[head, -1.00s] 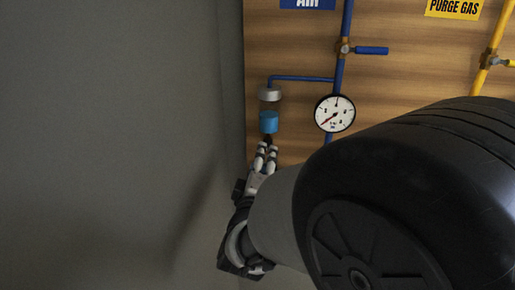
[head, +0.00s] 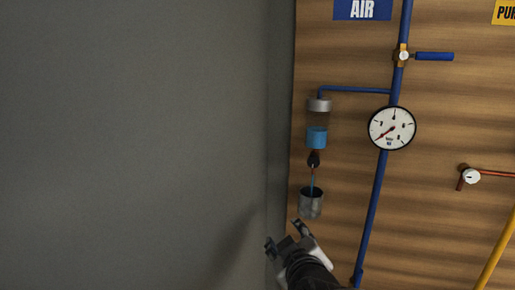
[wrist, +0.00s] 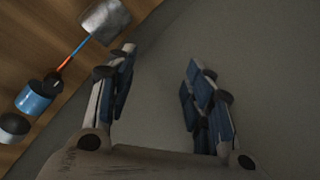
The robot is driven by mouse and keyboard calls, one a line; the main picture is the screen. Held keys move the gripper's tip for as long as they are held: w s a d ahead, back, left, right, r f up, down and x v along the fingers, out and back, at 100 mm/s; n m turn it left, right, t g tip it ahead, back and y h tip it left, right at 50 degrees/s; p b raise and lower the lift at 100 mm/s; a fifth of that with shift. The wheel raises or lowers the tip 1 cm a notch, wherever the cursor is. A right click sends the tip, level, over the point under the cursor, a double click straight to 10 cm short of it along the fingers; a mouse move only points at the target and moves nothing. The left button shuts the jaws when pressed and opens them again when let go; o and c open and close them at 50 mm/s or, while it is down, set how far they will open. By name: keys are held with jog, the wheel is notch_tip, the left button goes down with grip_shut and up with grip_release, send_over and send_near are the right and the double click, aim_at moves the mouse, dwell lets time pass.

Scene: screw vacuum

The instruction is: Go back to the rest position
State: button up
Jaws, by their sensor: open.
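My gripper (head: 288,240) is at the bottom middle of the head view, below and a little left of a grey metal cup (head: 311,203). In the wrist view my gripper (wrist: 165,75) has its two fingers spread apart with nothing between them, only grey wall behind. The cup (wrist: 104,21) shows at the upper left there, apart from the fingers. A thin red and blue rod stands in the cup, below a small black piece (head: 313,160) and a blue cylinder (head: 317,137) with a grey cap (head: 319,105).
A wooden panel (head: 345,50) carries a blue pipe (head: 375,200), a blue-handled valve (head: 434,56) and a round gauge (head: 391,128). The grey wall (head: 130,140) at the left is bare.

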jog(key=s+d+f+m+g+b, duration=0.3)
jog(key=s+f+b, duration=0.5)
jog(key=s+f, duration=0.3)
jog(key=s+d+f+m+g+b, duration=0.4)
jog(key=s+f+g+b, duration=0.2)
jog(key=s+f, duration=0.5)
jog(key=shift+s+f+m+h+b, duration=0.4)
jog(key=shift+s+b, duration=0.6)
jog(key=shift+s, duration=0.2)
